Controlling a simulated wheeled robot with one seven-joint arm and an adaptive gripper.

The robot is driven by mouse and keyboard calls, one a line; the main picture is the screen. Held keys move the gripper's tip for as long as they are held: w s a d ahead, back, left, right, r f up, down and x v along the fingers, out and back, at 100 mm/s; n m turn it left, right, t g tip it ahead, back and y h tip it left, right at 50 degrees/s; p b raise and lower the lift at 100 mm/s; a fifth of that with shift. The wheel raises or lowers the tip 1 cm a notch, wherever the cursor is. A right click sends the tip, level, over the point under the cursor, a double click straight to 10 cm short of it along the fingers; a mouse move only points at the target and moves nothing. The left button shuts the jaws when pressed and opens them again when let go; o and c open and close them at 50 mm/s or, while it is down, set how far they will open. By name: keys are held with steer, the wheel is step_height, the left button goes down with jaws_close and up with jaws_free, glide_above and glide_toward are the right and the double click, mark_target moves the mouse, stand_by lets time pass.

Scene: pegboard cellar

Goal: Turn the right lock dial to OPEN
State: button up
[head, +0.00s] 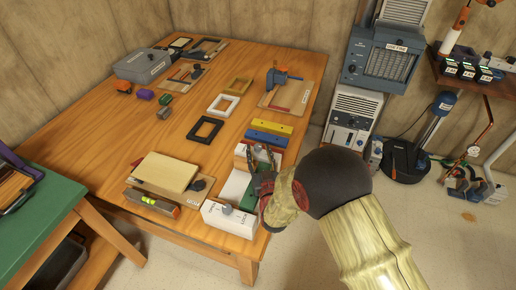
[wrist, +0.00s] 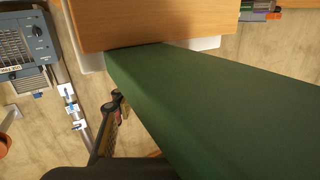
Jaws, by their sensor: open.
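A white box (head: 229,219) stands at the table's front right corner. It has a grey dial (head: 227,209) on it and small dark lettering to each side, too small to read. A second white piece (head: 240,151) shows just behind, partly hidden by my gripper. I cannot tell whether it bears another dial. My gripper (head: 262,160) is open over the gap between the two, its dark fingers spread, not touching the dial. In the wrist view a dark finger (wrist: 108,125) shows at left, beside a large green bar (wrist: 215,105); no dial shows there.
The wooden table (head: 115,105) carries a cream block on a board (head: 165,170), a level (head: 152,203), a yellow bar (head: 272,126), frames (head: 205,130) and a grey box (head: 143,66). A green bench (head: 40,225) stands at left. Machines (head: 387,58) stand beyond the right edge.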

steer(key=shift+w+a+b, duration=0.15)
steer(key=shift+w+b, duration=0.05)
steer(key=shift+w, duration=0.55)
steer(key=shift+w+a+b, duration=0.1)
steer(key=shift+w+b, duration=0.05)
steer(key=shift+w, duration=0.55)
steer(key=shift+c, duration=0.7)
jaws_close()
